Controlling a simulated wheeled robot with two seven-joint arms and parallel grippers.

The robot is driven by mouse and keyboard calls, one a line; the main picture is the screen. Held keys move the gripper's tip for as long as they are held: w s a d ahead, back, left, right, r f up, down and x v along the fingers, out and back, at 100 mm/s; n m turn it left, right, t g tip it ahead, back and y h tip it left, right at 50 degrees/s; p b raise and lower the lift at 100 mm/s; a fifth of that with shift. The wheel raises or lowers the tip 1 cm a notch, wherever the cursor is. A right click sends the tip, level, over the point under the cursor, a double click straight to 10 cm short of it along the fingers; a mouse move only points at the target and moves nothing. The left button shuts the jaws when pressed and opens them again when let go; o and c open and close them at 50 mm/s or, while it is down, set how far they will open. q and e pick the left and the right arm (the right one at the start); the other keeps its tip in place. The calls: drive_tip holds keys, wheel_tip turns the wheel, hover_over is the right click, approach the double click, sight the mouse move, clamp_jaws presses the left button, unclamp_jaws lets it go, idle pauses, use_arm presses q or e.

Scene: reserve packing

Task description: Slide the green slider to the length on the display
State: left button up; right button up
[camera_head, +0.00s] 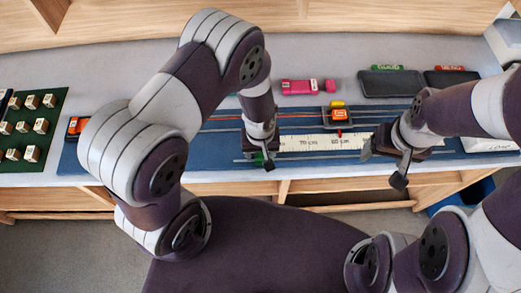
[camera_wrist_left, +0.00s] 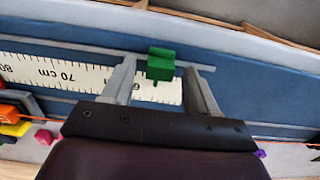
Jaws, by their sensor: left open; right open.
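The green slider (camera_head: 259,158) is a small block on a rail along the front edge of a ruler (camera_head: 320,142) on the blue board. It also shows in the left wrist view (camera_wrist_left: 160,64), near a mark partly hidden there. My left gripper (camera_wrist_left: 160,72) is open, with one finger on each side of the slider; I cannot tell whether either finger touches it. In the head view my left gripper (camera_head: 257,161) is low over the ruler. My right gripper (camera_head: 386,163) is open and empty over the board's front right. I cannot make out a readable length display.
An orange carriage (camera_head: 338,117) with a red pointer sits behind the ruler. A pink item (camera_head: 303,86) and dark trays (camera_head: 391,84) lie behind the board. A green board with several wooden cubes (camera_head: 31,102) is at left. An orange device (camera_head: 76,125) sits at the board's left end.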

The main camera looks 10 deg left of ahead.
use_arm(q)
drive_tip(key=shift+f, duration=0.35)
